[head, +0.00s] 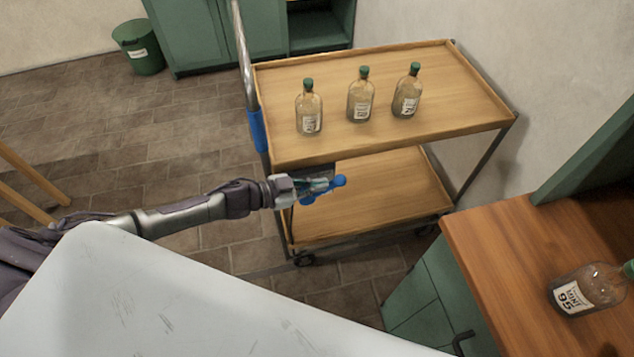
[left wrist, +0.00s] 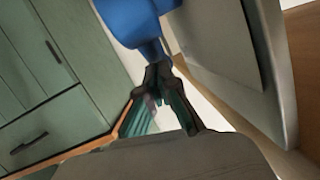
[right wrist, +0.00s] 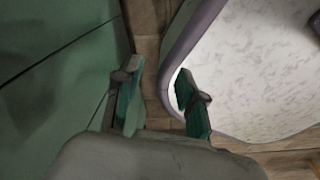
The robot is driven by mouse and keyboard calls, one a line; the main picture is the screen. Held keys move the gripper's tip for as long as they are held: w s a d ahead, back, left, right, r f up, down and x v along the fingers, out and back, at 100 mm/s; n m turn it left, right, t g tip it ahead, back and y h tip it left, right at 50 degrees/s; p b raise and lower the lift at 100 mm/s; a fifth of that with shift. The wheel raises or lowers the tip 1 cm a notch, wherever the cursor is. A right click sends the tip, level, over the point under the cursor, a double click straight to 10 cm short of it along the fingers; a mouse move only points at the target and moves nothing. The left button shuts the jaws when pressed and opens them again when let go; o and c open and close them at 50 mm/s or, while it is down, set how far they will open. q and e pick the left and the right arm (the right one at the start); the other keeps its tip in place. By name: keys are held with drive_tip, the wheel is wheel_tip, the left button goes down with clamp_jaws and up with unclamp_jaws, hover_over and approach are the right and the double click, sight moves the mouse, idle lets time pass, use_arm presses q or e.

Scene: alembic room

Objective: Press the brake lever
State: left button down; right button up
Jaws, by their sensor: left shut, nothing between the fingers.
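The brake lever (head: 340,181) is a small blue knobbed part at the near side of the wooden trolley (head: 400,155), just below its top tray. My left gripper (head: 322,185) is at the lever, with its fingers shut and empty. In the left wrist view the lever (left wrist: 140,20) fills the top, close in front of the shut fingertips (left wrist: 158,75); I cannot tell whether they touch. The gripper partly hides the lever's mount. My right gripper (right wrist: 157,85) shows only in its wrist view, with its fingers apart and nothing between them.
Three corked-green bottles (head: 361,96) stand on the trolley's top tray. The trolley's upright handle has a blue grip (head: 256,131). A wooden counter (head: 500,250) with a labelled bottle (head: 585,292) is at the right. A green bin (head: 138,48) stands far left.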

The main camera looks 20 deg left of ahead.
use_arm(q)
drive_tip(key=shift+w+d+g+y+p, duration=0.3)
drive_tip(key=shift+g+y+p, duration=0.3)
drive_tip(key=shift+p, duration=1.55)
drive_tip(key=shift+w+d+g+y+p, duration=0.2)
drive_tip(key=shift+d+g+y+p, duration=0.35)
drive_tip(key=shift+p, duration=1.55)
drive_tip(key=shift+w+f+y+p, duration=0.1)
drive_tip(key=shift+f+y+p, duration=0.25)
drive_tip(key=shift+y+p, duration=0.25)
drive_tip(key=shift+f+g+p, duration=0.25)
drive_tip(key=shift+f+p, duration=0.05)
drive_tip(key=shift+w+d+f+p, duration=0.1)
drive_tip(key=shift+d+f+p, duration=0.2)
drive_tip(key=shift+f+p, duration=0.15)
drive_tip(key=shift+w+d+f+b, duration=0.15)
drive_tip(key=shift+f+b, duration=0.1)
drive_tip(key=shift+f, duration=0.25)
drive_tip(key=shift+w+d+f+b, duration=0.1)
drive_tip(key=shift+d+f+b, duration=0.1)
drive_tip(key=shift+f, duration=0.75)
drive_tip(key=shift+f+b, duration=0.15)
drive_tip(key=shift+b, duration=0.15)
